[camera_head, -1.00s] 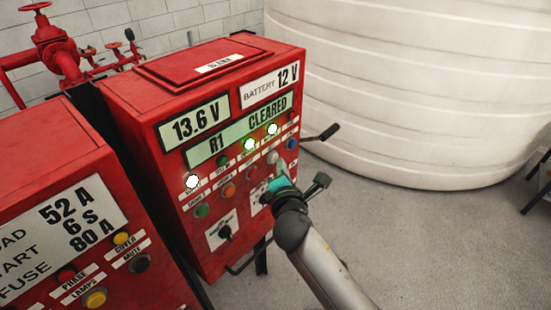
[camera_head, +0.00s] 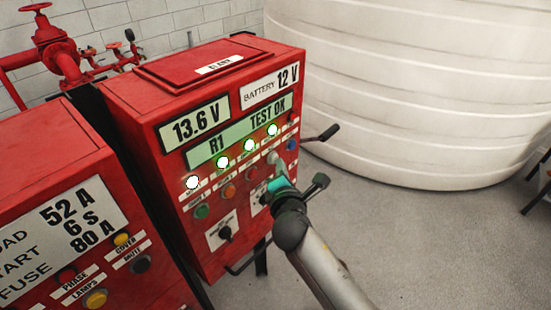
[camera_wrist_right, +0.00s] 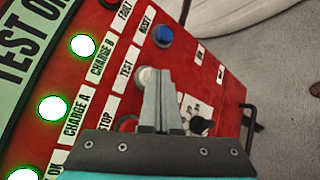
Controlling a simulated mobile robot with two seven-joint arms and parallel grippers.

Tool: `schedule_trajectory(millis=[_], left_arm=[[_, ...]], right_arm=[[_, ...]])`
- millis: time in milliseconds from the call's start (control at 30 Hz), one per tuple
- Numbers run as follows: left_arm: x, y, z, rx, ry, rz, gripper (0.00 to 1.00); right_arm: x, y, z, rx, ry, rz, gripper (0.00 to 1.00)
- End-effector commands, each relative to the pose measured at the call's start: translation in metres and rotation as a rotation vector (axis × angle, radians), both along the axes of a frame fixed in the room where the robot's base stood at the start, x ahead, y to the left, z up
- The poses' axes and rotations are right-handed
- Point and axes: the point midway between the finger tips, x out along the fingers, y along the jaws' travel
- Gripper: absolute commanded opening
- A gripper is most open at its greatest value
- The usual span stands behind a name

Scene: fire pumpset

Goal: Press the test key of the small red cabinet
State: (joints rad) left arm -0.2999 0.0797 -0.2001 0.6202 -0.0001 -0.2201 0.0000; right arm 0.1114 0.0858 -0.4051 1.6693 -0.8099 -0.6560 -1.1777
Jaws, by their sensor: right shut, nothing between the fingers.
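The small red cabinet (camera_head: 180,120) stands in the middle of the head view. Its green display (camera_head: 240,130) reads "R1 TEST OK". The pale test key (camera_wrist_right: 146,76), beside the "TEST" label, is partly hidden behind my fingertips. My right gripper (camera_head: 274,162) is shut and empty, its tips at the test key on the cabinet's front; the wrist view shows the closed fingers (camera_wrist_right: 157,82) overlapping the key. Whether they still touch it I cannot tell. Several lamps in the row below the display are lit, such as the charge B lamp (camera_wrist_right: 82,46). My left gripper is not in view.
A blue reset button (camera_wrist_right: 162,37) sits close to the test key. A black handle (camera_head: 321,134) sticks out at the cabinet's right side. A larger red cabinet (camera_head: 60,160) stands at left, and a white tank (camera_head: 410,90) behind.

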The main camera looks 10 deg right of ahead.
Motion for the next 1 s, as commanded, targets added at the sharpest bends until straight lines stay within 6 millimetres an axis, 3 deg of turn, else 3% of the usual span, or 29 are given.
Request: schedule_trajectory(millis=[567,1000], left_arm=[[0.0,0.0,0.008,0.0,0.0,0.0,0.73],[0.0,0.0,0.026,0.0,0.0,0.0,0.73]], right_arm=[[-0.011,-0.009,0.0,0.0,0.001,-0.001,0.0],[-0.044,-0.034,0.001,0.0,0.002,-0.001,0.0]])
